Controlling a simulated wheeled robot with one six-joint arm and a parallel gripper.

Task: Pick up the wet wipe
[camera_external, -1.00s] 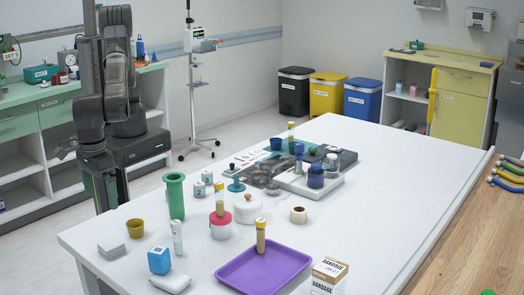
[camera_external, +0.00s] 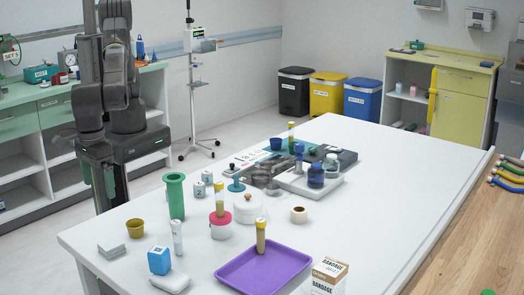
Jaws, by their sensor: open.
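Nothing on the white table (camera_external: 385,190) is clearly readable as the wet wipe. A flat, rounded white item (camera_external: 171,283) lies at the front left, beside a small blue box with a white label (camera_external: 159,260). A pale grey, flat stack (camera_external: 112,248) lies farther left; I cannot tell whether either one is the wipe. My dark arm stands folded beyond the table's left edge, well apart from these items. I cannot make out my gripper or its fingers.
A purple tray (camera_external: 225,277) holds a yellow-capped tube. A green cylinder (camera_external: 175,197), a yellow cup (camera_external: 135,228) and a bandage box (camera_external: 328,275) stand nearby. Bottles and trays crowd the middle, where a grey blur hides some detail. The table's right side is clear.

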